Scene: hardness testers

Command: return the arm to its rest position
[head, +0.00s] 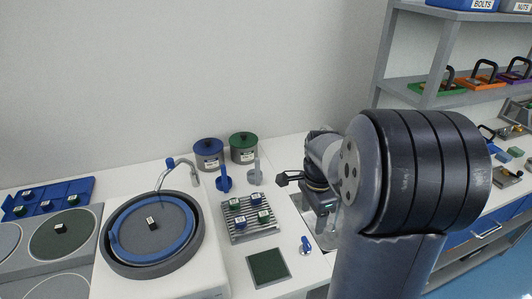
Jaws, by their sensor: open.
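My arm (415,180) fills the right of the head view, with a large dark joint close to the camera. It bends back toward the worktop. My gripper (285,180) shows small and dark beyond the arm, over the worktop (288,148), pointing left. Its jaws are open and I see nothing held between them. It is right of the slatted rack and clear of it in the picture. Part of the wrist and the worktop behind the arm are hidden.
A round basin (112,262) with a blue ring and a small dark block stands left. A slatted rack (228,237) holds several small blocks. A blue pot (208,154) and a green pot (243,147) stand behind. Grey shelving (448,55) rises at right.

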